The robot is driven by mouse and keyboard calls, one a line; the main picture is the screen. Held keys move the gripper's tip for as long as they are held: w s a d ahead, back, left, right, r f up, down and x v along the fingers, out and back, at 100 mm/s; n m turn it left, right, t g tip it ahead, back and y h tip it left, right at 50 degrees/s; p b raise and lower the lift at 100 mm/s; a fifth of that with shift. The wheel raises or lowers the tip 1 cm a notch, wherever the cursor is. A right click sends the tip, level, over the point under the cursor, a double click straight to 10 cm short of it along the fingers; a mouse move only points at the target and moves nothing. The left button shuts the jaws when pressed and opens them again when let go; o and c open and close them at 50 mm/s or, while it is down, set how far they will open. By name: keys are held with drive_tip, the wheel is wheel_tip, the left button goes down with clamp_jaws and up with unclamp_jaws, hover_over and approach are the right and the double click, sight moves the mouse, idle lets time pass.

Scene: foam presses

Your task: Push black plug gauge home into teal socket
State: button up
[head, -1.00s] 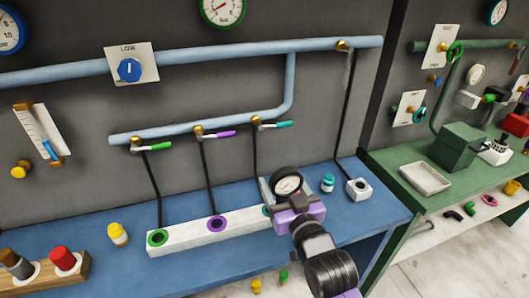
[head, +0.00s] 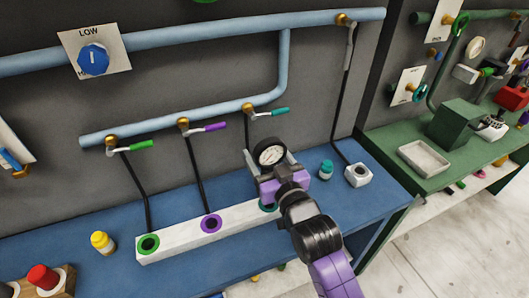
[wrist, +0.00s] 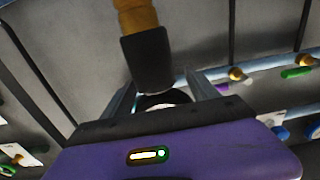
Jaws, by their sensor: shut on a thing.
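My gripper (head: 270,180) is purple with grey fingers, over the right end of the white socket block (head: 180,233). It is shut on the black plug gauge (head: 270,152), whose white dial faces the head camera. In the wrist view, which looks upside down, the gauge's black body (wrist: 147,62) and brass stem show between and beyond the fingers. The stem runs out of the frame. The teal socket (head: 264,208) shows only as a sliver of ring just below my gripper. The stem's end is hidden, so I cannot tell whether it is in the socket.
The block also has a green socket (head: 148,244) and a purple socket (head: 211,224). A teal-capped jar (head: 326,170) and a small white block (head: 358,175) stand close on the right. A yellow jar (head: 103,243) stands left. Black hoses hang behind from the blue pipes.

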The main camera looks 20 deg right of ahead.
sight(265, 170)
drive_tip(key=shift+f+b, duration=2.15)
drive_tip(key=shift+f, duration=0.7)
drive_tip(key=shift+f+b, duration=1.4)
drive_tip(key=shift+f, duration=0.6)
drive_tip(key=o, duration=1.8)
drive_tip(key=shift+o, duration=0.4)
drive_tip(key=shift+f, duration=0.1)
drive_tip(key=shift+s, duration=0.1)
drive_tip(key=s+b, duration=0.1)
drive_tip(key=s, duration=0.6)
drive_tip(key=shift+s, duration=0.35)
